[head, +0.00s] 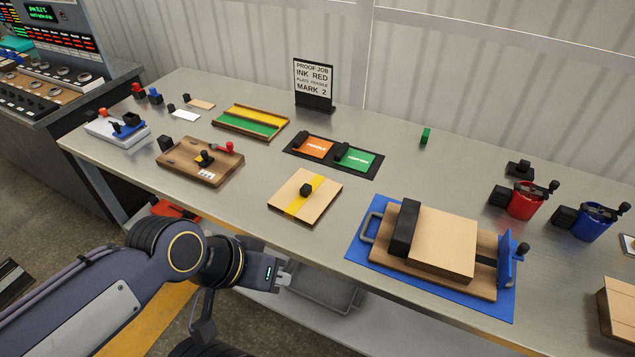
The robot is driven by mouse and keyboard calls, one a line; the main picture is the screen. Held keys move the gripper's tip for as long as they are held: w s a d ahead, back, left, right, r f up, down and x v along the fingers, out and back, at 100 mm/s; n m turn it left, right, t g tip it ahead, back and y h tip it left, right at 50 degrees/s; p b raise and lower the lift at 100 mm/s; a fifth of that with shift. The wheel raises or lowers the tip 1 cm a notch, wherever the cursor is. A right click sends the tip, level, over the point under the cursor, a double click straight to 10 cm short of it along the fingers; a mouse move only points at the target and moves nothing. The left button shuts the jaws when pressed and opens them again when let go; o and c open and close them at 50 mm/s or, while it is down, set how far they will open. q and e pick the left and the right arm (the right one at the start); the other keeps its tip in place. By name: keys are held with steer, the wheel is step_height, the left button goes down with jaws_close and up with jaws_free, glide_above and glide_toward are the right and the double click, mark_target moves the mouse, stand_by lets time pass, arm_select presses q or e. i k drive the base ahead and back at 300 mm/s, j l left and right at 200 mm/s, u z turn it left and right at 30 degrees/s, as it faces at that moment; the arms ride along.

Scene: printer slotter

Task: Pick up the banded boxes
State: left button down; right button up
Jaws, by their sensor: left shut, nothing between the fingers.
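A flat tan box with a yellow band and a black knob on top (322,199) lies near the front edge of the table, left of the blue mat. My left gripper (287,280) is shut and empty, in front of the table edge and apart from the box. Part of another cardboard box (618,318) shows at the right edge of the picture; whether it has a band cannot be told. My right gripper is not in view.
The metal table (235,197) holds a wooden press on a blue mat (362,245), a wooden board with small tools (185,170), a yellow-and-green tray (250,122), a black holder with orange and green cards (333,156), a sign (314,80), and red (524,201) and blue (590,222) pots.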

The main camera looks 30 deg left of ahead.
mark_target(307, 196)
steer(key=j+u, duration=0.1)
steer(key=j, duration=0.4)
steer(key=i+j+u, duration=0.1)
steer(key=j, duration=0.4)
steer(key=i+j, duration=0.15)
steer(key=j, duration=0.3)
steer(key=j+u, duration=0.15)
steer(key=j, duration=0.35)
steer(key=i+j+u, duration=0.1)
steer(key=j, duration=0.4)
steer(key=i, duration=0.1)
